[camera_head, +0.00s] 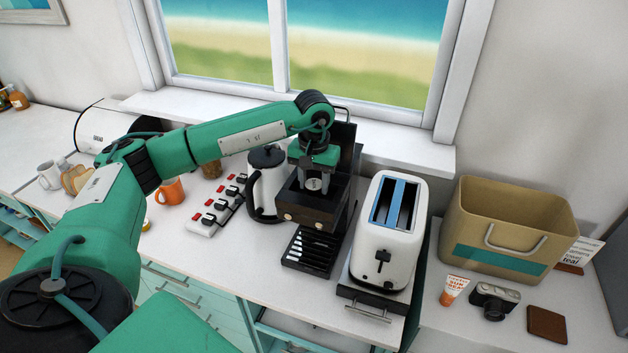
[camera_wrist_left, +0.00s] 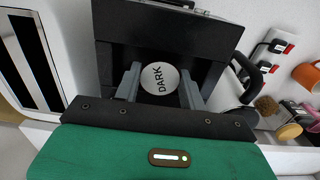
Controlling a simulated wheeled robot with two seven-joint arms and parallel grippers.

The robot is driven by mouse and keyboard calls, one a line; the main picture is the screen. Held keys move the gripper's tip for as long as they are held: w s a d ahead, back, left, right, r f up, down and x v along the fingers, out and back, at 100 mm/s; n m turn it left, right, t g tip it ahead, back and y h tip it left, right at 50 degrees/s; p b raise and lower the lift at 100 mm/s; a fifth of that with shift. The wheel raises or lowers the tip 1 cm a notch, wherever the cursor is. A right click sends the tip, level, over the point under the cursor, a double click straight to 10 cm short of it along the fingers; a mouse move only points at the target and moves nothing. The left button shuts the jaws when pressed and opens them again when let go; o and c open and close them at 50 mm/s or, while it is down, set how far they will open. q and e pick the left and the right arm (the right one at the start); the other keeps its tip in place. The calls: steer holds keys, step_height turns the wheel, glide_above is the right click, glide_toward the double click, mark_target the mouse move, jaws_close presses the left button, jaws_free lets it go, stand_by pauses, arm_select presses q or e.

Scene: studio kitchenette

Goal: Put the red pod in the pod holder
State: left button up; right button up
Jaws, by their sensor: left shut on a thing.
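My left gripper (camera_head: 314,182) is over the open top of the black coffee machine (camera_head: 304,207), fingers pointing down. The pod's lid also shows between the fingers in the head view (camera_head: 314,184). The pod's sides are hidden, so I cannot see its body colour. In the left wrist view the fingers (camera_wrist_left: 160,84) are on either side of the pod, inside the machine's dark opening. The pod holder is hidden beneath it, and I cannot tell whether they touch. My right gripper is not in view.
A white toaster (camera_head: 384,262) stands close on the right. A white kettle (camera_head: 268,184) with a black handle stands close on the left, near a white power strip (camera_head: 201,229) and an orange mug (camera_head: 171,190). A tan bin (camera_head: 500,214) stands farther right.

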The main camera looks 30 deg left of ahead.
mark_target(314, 184)
arm_select(q)
steer(key=shift+f, duration=0.75)
steer(key=o, duration=0.9)
steer(key=shift+o, duration=0.2)
steer(key=shift+r, duration=0.15)
steer(key=shift+r, duration=0.15)
step_height(314, 184, up, 12)
steer(key=b, duration=0.6)
